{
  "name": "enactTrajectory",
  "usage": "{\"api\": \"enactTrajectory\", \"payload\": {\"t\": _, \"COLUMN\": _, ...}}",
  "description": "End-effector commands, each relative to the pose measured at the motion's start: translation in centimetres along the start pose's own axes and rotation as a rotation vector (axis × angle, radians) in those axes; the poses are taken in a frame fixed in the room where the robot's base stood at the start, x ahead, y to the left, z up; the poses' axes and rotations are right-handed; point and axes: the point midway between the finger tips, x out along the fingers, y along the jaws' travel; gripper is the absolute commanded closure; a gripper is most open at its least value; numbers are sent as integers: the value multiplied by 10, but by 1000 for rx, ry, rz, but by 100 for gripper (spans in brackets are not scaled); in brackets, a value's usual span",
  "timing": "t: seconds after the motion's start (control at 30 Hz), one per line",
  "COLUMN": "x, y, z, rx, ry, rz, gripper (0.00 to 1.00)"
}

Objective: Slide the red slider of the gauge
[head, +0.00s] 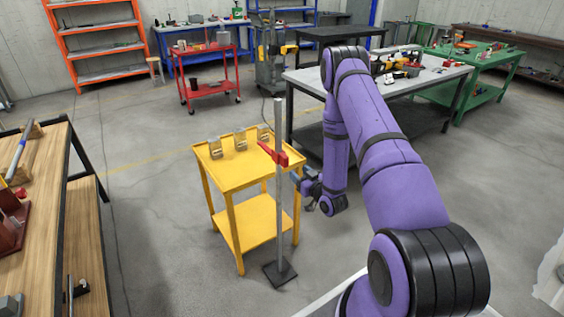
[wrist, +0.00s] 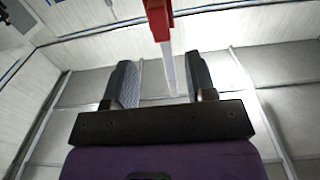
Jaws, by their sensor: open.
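The gauge is a tall grey post (head: 278,215) on a dark square foot (head: 280,272), standing upright on the floor. Its red slider (head: 280,157) sits on the upper part of the post, with a red pointer reaching up to the left. In the wrist view the red slider (wrist: 159,18) is at the top edge, and the pale post (wrist: 169,70) appears in the gap between my fingers. My gripper (head: 294,177) is close to the post's right side, a little below the slider. In the wrist view my gripper (wrist: 162,82) is open, with nothing clamped; contact with the gauge cannot be told.
A yellow cart (head: 238,172) with several small metal parts on top stands just behind the post. A wooden workbench (head: 45,160) is at the left. A grey-topped table (head: 305,78) stands behind my arm. Open floor (head: 165,225) lies between workbench and cart.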

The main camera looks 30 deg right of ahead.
Motion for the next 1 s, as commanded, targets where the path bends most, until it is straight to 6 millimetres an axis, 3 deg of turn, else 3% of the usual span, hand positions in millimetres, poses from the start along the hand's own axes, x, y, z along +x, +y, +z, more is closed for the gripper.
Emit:
{"api": "enactTrajectory", "payload": {"t": 0.6, "x": 93, "y": 0, "z": -1, "rx": -1, "ry": 1, "rz": -2, "gripper": 49}}
{"api": "enactTrajectory", "payload": {"t": 1.0, "x": 104, "y": 0, "z": -1, "rx": 0, "ry": -1, "rz": 0, "gripper": 49}}
